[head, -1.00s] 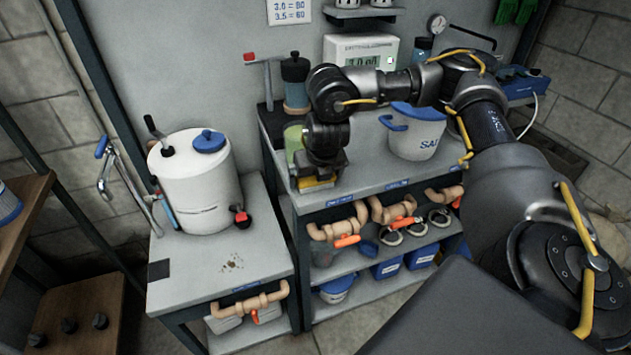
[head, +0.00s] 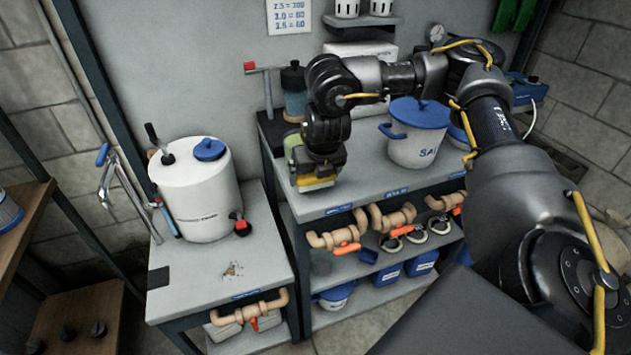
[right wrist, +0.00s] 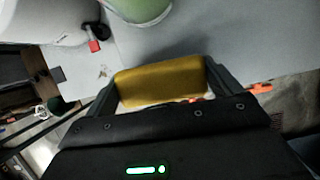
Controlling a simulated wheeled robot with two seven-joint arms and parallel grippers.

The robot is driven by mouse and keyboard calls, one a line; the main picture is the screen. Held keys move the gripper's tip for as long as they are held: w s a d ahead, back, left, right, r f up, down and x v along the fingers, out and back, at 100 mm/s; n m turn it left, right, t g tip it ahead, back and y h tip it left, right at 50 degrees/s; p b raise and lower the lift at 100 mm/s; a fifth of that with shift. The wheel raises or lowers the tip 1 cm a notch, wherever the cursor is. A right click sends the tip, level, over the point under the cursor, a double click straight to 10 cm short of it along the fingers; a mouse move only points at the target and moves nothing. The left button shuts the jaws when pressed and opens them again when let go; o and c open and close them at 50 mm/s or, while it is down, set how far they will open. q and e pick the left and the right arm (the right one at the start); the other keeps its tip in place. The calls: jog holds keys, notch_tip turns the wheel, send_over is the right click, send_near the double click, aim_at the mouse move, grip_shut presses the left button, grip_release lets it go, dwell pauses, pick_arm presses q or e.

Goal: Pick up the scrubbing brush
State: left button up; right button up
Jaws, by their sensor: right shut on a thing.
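The scrubbing brush shows as a yellow block (right wrist: 160,82) between the two fingers of my right gripper in the right wrist view, with a pale strip along its lower side. In the head view the brush (head: 318,183) is a small yellow patch under my right gripper (head: 318,172), near the front left corner of the grey bench (head: 365,180). The gripper is shut on the brush. I cannot tell how far the brush is from the bench top. My left gripper is not in view.
A green container (head: 291,143) stands close behind my gripper; it also shows in the wrist view (right wrist: 140,8). A white bucket with a blue lid (head: 415,145) stands to the right. A white tank (head: 197,195) stands on the lower left bench. Pipes with orange handles hang below the bench edge.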

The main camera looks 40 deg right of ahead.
pick_arm(q)
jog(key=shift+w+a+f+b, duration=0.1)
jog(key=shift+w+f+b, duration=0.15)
jog(key=shift+b, duration=0.3)
pick_arm(e)
jog(key=s+a+r, duration=0.8)
jog(key=a+r, duration=0.1)
jog(key=a, duration=0.2)
jog(key=shift+s+r, duration=0.15)
jog(key=shift+r, duration=0.1)
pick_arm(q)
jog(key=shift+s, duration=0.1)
